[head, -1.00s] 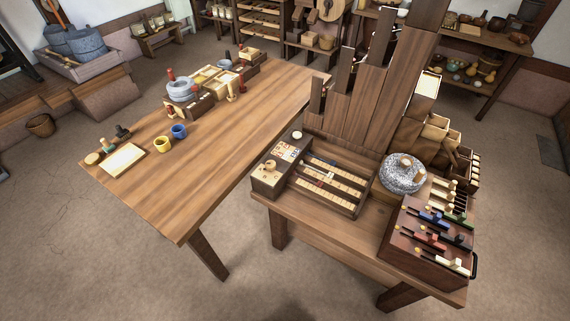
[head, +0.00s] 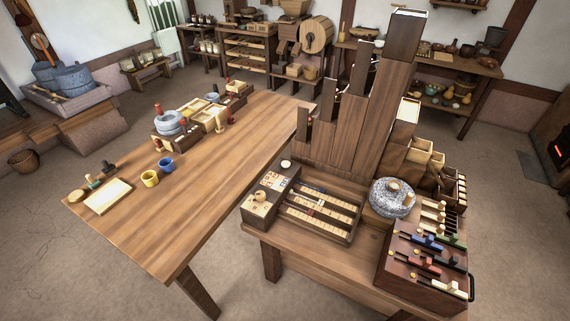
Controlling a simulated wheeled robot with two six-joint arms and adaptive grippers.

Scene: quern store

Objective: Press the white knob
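A small round white knob (head: 286,163) sits at the back end of a dark box with a light printed panel (head: 276,183). The box stands at the left end of the near wooden bench (head: 300,258). A beige wooden knob (head: 261,197) stands at the front of the same box. A slider with a white handle (head: 445,285) is on the dark red-brown box (head: 405,272) at the right. Neither of my grippers is in view, and nothing touches the white knob.
A tray of sliding strips (head: 318,212) lies right of the knob's box. Tall wooden boards (head: 345,135) rise behind it. A speckled quern stone (head: 391,198) stands to the right. The long table (head: 215,165) on the left has a clear middle, with yellow and blue cups (head: 150,178) near its left edge.

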